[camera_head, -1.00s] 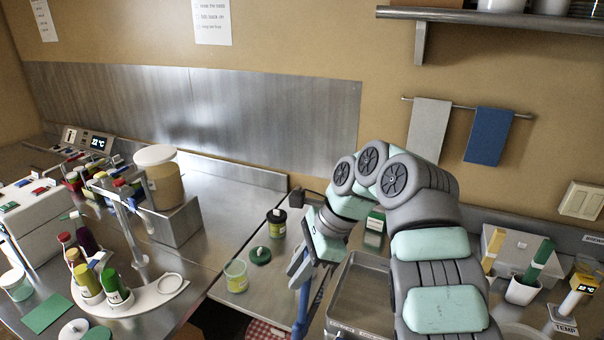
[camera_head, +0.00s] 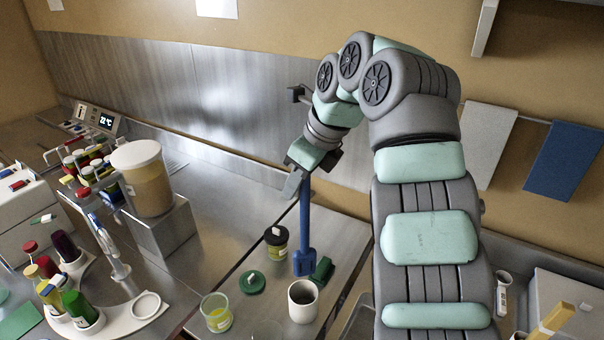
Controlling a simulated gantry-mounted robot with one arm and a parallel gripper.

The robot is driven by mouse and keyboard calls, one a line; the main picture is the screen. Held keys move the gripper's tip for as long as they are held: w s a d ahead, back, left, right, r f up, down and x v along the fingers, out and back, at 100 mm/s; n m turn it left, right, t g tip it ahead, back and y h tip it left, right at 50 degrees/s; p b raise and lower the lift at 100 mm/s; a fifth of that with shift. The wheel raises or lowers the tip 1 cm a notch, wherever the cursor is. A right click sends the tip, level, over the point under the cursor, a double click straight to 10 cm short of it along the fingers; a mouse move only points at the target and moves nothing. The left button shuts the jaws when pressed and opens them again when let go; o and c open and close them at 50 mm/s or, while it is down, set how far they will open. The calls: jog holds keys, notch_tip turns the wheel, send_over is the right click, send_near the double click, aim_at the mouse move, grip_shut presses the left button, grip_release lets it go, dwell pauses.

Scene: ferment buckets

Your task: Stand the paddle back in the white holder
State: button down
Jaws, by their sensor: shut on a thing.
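The blue paddle (camera_head: 304,225) hangs nearly upright, its broad end down. My gripper (camera_head: 301,178) is shut on the upper end of its handle; the fingertips are partly hidden. A white, open-topped cup (camera_head: 303,302), which looks like the white holder, stands on the steel counter with a dark, empty-looking inside. In the picture the paddle's lower end is just above and behind the cup's rim, outside it. I cannot tell whether that end touches the counter.
A dark jar (camera_head: 276,243), a green lid (camera_head: 252,282) and a green block (camera_head: 322,271) lie close around the paddle. A clear cup with yellow liquid (camera_head: 217,313) is at front left. A tall tub (camera_head: 145,178) stands on a steel block further left.

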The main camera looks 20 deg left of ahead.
aim_at(309, 212)
notch_tip(309, 212, down, 13)
jog(key=b, duration=1.2)
jog(key=shift+s+f+b, duration=0.15)
jog(key=shift+b, duration=0.15)
jog(key=c, duration=1.2)
grip_release()
jog(key=shift+c, duration=0.2)
jog(key=p+v, duration=1)
jog(key=shift+r, duration=0.4)
jog(key=shift+d+r, duration=0.1)
